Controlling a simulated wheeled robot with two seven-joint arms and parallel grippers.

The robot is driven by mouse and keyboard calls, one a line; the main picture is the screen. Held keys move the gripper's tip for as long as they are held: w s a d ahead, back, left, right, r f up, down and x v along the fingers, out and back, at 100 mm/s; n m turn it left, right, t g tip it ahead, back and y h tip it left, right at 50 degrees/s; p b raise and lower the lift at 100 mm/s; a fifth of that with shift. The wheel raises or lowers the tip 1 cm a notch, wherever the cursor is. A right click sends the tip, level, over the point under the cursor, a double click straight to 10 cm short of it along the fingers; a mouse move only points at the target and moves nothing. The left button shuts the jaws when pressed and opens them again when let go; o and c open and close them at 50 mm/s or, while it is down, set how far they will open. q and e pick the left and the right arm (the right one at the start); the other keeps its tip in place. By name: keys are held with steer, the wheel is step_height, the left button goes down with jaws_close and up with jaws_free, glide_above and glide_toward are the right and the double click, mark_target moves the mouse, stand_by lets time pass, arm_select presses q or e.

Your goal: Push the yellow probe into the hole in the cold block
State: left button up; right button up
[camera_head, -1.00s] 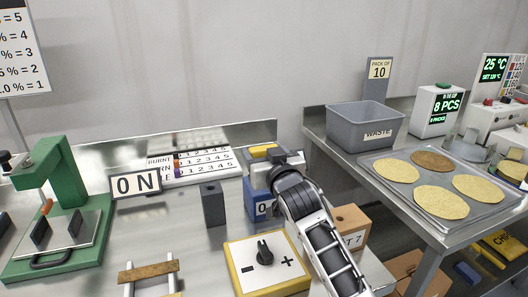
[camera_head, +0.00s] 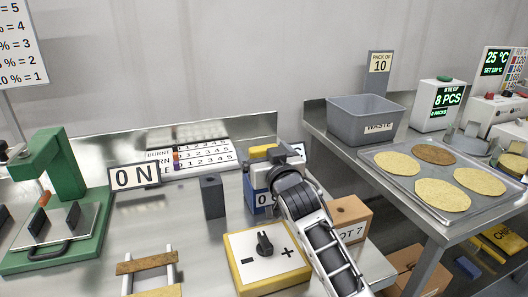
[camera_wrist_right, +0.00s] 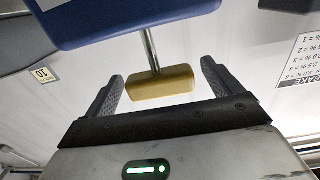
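The yellow probe has a yellow handle (camera_head: 262,151) that shows above the blue cold block (camera_head: 256,178) in the head view. In the right wrist view the handle (camera_wrist_right: 162,83) sits at the end of a thin metal rod. The rod runs up to the edge of the blue block (camera_wrist_right: 120,20); where it meets the block is hidden. My right gripper (camera_wrist_right: 162,88) is open, one finger on each side of the handle with a gap on both sides. In the head view my right gripper (camera_head: 284,158) is beside the block's top and partly covers it. My left gripper is not in view.
A yellow-edged dial box (camera_head: 285,265) is in front. A green press (camera_head: 60,190) is far left.

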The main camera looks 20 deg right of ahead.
arm_select(q)
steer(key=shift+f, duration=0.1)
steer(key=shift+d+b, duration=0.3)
steer(key=shift+b, duration=0.3)
arm_select(e)
steer(key=s, duration=1.6)
steer(key=shift+d, duration=0.25)
